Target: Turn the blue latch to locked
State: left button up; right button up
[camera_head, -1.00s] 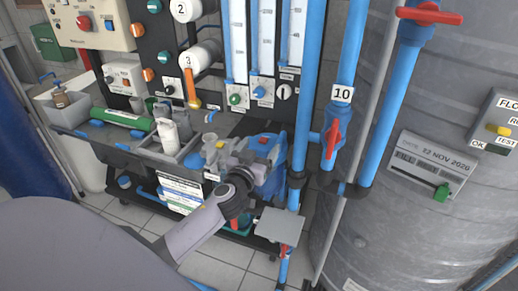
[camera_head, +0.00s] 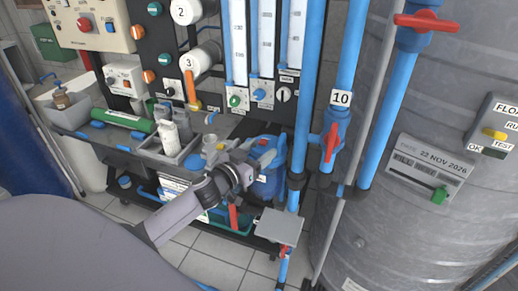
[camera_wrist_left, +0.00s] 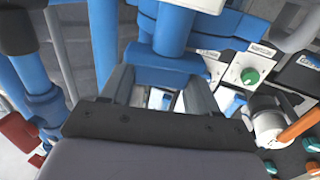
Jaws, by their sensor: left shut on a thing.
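My left gripper (camera_head: 258,160) reaches in from the left to a blue unit (camera_head: 272,183) beside the vertical blue pipe. It is shut on a blue part there, which I take to be the blue latch. The gripper covers most of the latch in the head view, so its position cannot be read. In the left wrist view, the two fingers of my left gripper (camera_wrist_left: 158,95) stand either side of a narrow gap in front of blue parts (camera_wrist_left: 165,72). My right gripper is not in view.
Blue pipes with a red-handled valve (camera_head: 331,142) stand close to the right of the gripper. A grey plate (camera_head: 279,227) is below it. A large grey tank (camera_head: 420,235) fills the right. A bench with a green cylinder (camera_head: 122,120) and a white bottle (camera_head: 168,134) is at left.

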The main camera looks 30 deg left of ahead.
pick_arm(q)
jog(key=m+h, duration=0.2)
jog(key=h, duration=0.1)
jog(key=shift+a+g, duration=0.15)
jog(key=shift+g, duration=0.15)
jog(key=shift+m+h, duration=0.5)
jog(key=shift+h, duration=0.3)
jog(key=shift+f+m+g+h, duration=0.1)
jog(key=shift+m+g+h, duration=0.75)
jog(key=shift+h, duration=0.25)
jog(key=m+g+h+b, duration=0.2)
jog(key=b, duration=0.1)
jog(key=m+g+h+b, duration=0.2)
jog(key=h+b, duration=0.1)
jog(key=b, duration=0.1)
jog(key=m+g+h+b, duration=0.2)
jog(key=g+b, duration=0.1)
jog(key=shift+f+m, duration=0.25)
jog(key=m+g+h+b, duration=0.1)
jog(key=m+g+b, duration=0.1)
jog(key=g+b, duration=0.1)
jog(key=shift+r+h+b, duration=0.1)
jog(key=shift+h+b, duration=0.3)
jog(key=shift+b, duration=0.5)
jog(key=shift+r+m+g+b, duration=0.2)
jog(key=shift+m+g+b, duration=0.4)
jog(key=shift+g+b, duration=0.35)
jog(key=o, duration=1)
jog(key=shift+d, duration=0.2)
jog(key=shift+c, duration=0.2)
